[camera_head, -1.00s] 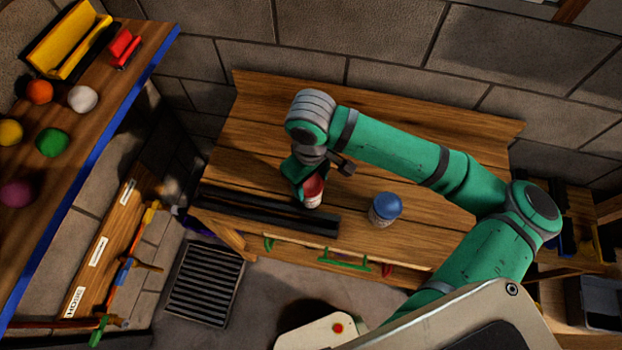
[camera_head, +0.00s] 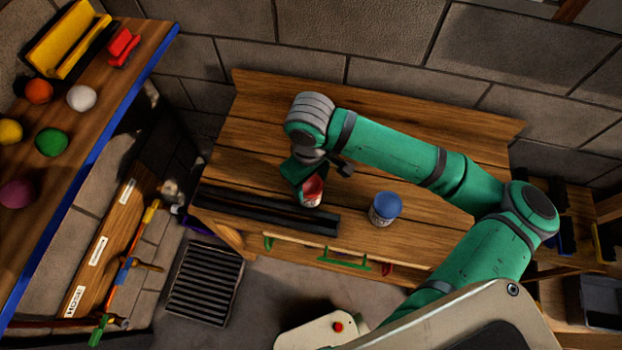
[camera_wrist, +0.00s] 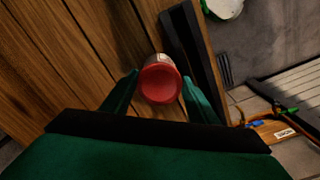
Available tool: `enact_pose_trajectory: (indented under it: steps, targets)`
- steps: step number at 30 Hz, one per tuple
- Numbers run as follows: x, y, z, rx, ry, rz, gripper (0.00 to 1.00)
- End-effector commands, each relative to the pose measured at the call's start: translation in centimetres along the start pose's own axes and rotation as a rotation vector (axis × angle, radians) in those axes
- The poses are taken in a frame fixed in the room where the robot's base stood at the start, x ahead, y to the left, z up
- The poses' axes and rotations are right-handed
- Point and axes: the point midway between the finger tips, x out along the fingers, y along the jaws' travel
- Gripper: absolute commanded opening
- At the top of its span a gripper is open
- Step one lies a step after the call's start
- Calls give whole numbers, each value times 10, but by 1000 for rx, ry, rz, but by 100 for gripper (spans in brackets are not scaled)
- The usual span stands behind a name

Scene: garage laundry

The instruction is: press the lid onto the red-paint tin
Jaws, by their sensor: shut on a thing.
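The red-paint tin (camera_head: 308,201) stands on the wooden workbench, partly hidden by my gripper and the red lid. The red lid (camera_head: 313,189) is at the top of the tin. In the wrist view the lid (camera_wrist: 160,84) lies between my two green fingers, with a pale strip of the tin (camera_wrist: 158,58) showing past its far edge. My gripper (camera_wrist: 159,92) is shut on the lid and sits above the tin in the head view (camera_head: 308,182). Whether the lid is fully seated cannot be told.
A blue-topped tin (camera_head: 385,209) stands to the right on the workbench (camera_head: 440,232). A long black rail (camera_head: 265,209) lies close on the left and front of the red tin. The bench behind is clear. A shelf with coloured balls (camera_head: 52,142) is at far left.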

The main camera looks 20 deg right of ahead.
Motion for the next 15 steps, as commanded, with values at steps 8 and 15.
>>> enact_pose_trajectory:
  steps: [8,15]
  targets:
    - [-1,1,0,1,2,0,64]
    - [-2,1,0,2,3,1,76]
